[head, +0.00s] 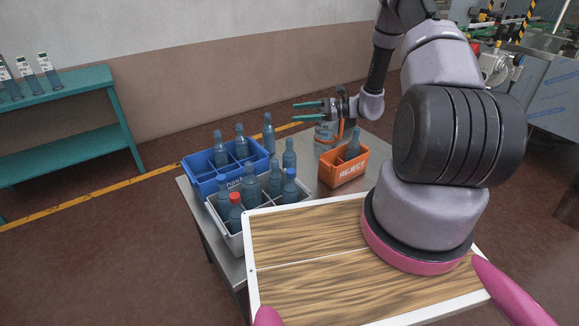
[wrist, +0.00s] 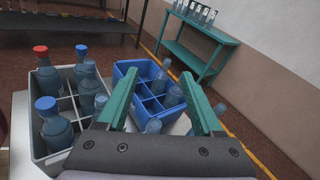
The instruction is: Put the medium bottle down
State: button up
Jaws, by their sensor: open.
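My gripper (head: 298,111), with green fingers, is open and empty above the far side of the table. The fingers also show in the wrist view (wrist: 160,73), spread apart. Two bluish bottles stand outside the crates: one between the blue and orange crates (head: 289,158), one at the blue crate's far right corner (head: 268,140). Both are below and left of the gripper in the head view. In the wrist view, one bottle (wrist: 153,127) shows low between the fingers and another (wrist: 220,110) beside the right finger. I cannot tell which bottle is the medium one.
The blue crate (head: 195,176) holds two bottles and has empty compartments. The grey crate (head: 238,243) holds several, one red-capped. The orange REJECT crate (head: 345,174) holds one bottle. A teal shelf (head: 75,82) with several bottles stands at left. Bare metal table (head: 310,180) shows between crates.

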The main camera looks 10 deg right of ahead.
jog(key=d+f+m+t, duration=0.3)
jog(key=f+m+t, duration=0.25)
jog(key=f, duration=0.85)
send_over(295, 155)
jog(key=shift+w+d+f+m+h, duration=0.15)
jog(key=shift+m+h, duration=0.1)
jog(key=shift+h, duration=0.15)
jog(key=x, duration=0.4)
jog(key=shift+a, duration=0.35)
jog(key=shift+w+a, duration=0.25)
jog(key=shift+a, duration=0.15)
grip_shut()
jog(key=shift+r, duration=0.25)
